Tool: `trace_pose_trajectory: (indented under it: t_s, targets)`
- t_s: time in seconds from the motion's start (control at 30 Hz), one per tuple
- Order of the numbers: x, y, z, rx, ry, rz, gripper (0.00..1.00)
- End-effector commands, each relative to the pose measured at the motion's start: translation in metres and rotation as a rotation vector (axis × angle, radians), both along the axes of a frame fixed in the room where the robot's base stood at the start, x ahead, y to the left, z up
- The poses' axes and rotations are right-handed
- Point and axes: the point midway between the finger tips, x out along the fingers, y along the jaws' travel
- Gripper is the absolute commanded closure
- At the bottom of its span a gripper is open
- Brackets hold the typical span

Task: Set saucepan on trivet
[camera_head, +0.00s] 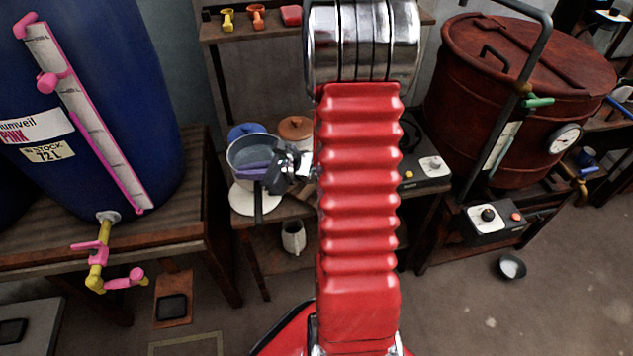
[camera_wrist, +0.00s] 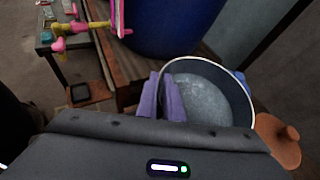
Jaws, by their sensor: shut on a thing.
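The saucepan (camera_head: 252,150) is a grey pan with a dark handle pointing toward the front. In the wrist view the saucepan (camera_wrist: 212,92) shows its speckled grey inside and looks about level. My gripper (camera_head: 253,173) has purple fingers shut on the saucepan at its handle side. In the wrist view my gripper (camera_wrist: 161,90) is at the pan's left rim, and its body hides the area below. A pale round disc, which looks like the trivet (camera_head: 242,203), lies on the small table partly under the pan. I cannot tell whether the pan touches it.
A terracotta lidded pot (camera_head: 296,127) and a blue item (camera_head: 244,131) stand close behind the pan. A hotplate (camera_head: 427,169) is to the right. A blue barrel (camera_head: 120,90) with a pink tap stands left, and a rusty red vat (camera_head: 510,100) right.

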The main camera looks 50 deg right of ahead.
Motion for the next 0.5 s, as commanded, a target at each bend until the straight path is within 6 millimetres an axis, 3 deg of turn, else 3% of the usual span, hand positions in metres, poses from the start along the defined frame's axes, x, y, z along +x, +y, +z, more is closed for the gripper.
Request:
trace_pose_trajectory:
  t_s: [0.3, 0.5]
  targets:
    - [-0.043, -0.078, 0.023, -0.006, 0.011, -0.256, 1.00]
    - [-0.066, -0.107, 0.030, -0.005, 0.018, -0.364, 1.00]
